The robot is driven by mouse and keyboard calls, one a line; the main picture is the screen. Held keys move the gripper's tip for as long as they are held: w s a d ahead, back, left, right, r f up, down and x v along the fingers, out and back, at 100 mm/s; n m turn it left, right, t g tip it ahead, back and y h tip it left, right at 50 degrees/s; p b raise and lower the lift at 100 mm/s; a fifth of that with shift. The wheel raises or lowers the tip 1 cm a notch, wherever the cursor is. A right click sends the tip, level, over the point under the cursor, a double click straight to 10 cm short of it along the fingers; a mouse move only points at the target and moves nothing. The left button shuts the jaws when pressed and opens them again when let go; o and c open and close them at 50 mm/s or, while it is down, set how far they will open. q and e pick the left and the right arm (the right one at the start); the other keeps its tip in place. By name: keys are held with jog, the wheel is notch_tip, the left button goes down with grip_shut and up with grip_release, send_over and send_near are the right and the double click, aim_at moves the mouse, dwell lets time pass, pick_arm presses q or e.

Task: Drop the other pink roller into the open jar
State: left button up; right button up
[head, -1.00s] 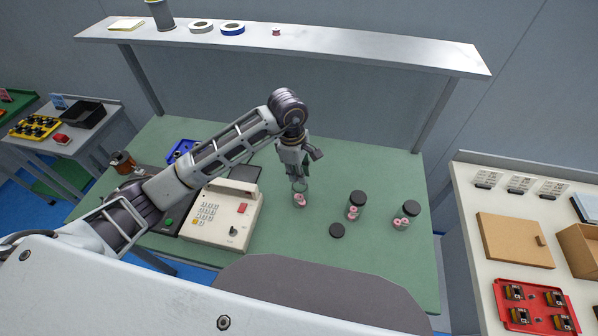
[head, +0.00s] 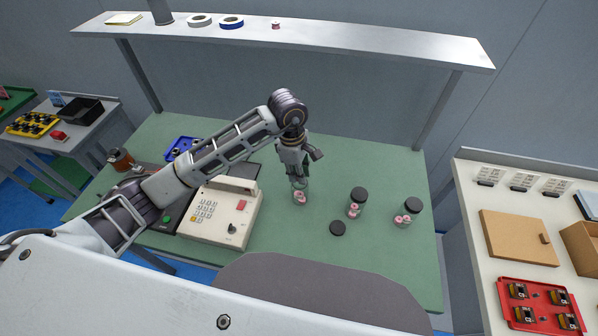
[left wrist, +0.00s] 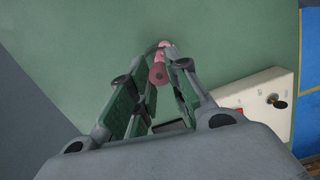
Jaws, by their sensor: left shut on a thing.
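My left gripper (head: 298,180) points down right above the open jar (head: 301,199), a small clear jar with pink rollers inside. In the left wrist view the fingers (left wrist: 155,85) are shut on a pink roller (left wrist: 157,74), held near their tips. More pink shows just beyond it, at the jar. The jar's mouth is partly hidden by the fingers, and I cannot tell whether the held roller is inside the rim. My right gripper is not in view.
Two jars with black lids, one nearer (head: 356,202) and one farther right (head: 407,214), hold pink rollers. A loose black lid (head: 337,228) lies on the green bench. A beige control box (head: 220,215) stands left of the jar. A grey shelf (head: 350,45) spans the back.

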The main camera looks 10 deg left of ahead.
pick_arm(q)
jog(key=shift+f, duration=0.35)
dwell(0.3)
jog(key=o, duration=0.8)
notch_tip(320, 180, up, 12)
jog(key=a, duration=0.1)
jog(key=shift+a, duration=0.25)
dwell(0.3)
jog(key=shift+f, duration=0.1)
dwell(1.5)
